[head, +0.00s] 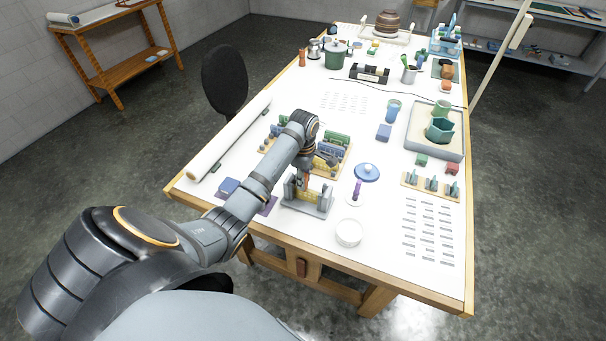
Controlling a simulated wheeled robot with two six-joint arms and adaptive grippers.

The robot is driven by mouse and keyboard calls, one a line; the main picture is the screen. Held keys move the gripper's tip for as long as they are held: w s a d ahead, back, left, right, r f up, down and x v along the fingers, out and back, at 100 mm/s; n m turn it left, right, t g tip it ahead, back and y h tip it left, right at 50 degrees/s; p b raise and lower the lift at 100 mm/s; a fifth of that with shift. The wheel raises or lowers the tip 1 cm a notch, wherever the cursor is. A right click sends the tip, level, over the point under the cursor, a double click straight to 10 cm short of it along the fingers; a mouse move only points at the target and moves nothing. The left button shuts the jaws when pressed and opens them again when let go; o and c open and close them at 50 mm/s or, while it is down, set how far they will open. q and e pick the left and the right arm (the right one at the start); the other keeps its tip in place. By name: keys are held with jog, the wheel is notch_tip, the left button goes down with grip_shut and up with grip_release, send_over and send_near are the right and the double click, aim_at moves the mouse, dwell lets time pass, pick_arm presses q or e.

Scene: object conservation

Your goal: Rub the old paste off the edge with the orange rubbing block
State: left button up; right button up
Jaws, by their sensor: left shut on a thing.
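My left arm reaches in from the left over the white table. Its gripper (307,172) points down and is shut on a small orange block (306,181), which I take to be the rubbing block. The block is mostly hidden by the fingers. Just below it stands a grey holder (318,209) with a yellowish piece (309,193) upright in it. I cannot tell whether the block touches the piece's edge. Any old paste is too small to make out. My right gripper is not in view.
A wooden rack with green and blue pieces (339,140) stands just behind the gripper. A white round dish (349,232), a purple-handled tool (357,190) and a blue lidded disc (367,172) lie to the right. A grey tray (412,152) holds a green vessel (439,130).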

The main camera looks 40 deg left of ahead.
pick_arm(q)
jog(key=shift+w+d+f, duration=0.1)
jog(key=shift+w+d, duration=0.05)
jog(key=shift+d, duration=0.65)
jog(key=shift+w+d, duration=0.15)
jog(key=shift+d, duration=0.65)
jog(key=shift+a, duration=0.15)
jog(key=shift+s+a, duration=0.2)
jog(key=shift+a, duration=0.6)
jog(key=shift+s+a, duration=0.15)
jog(key=shift+a, duration=0.6)
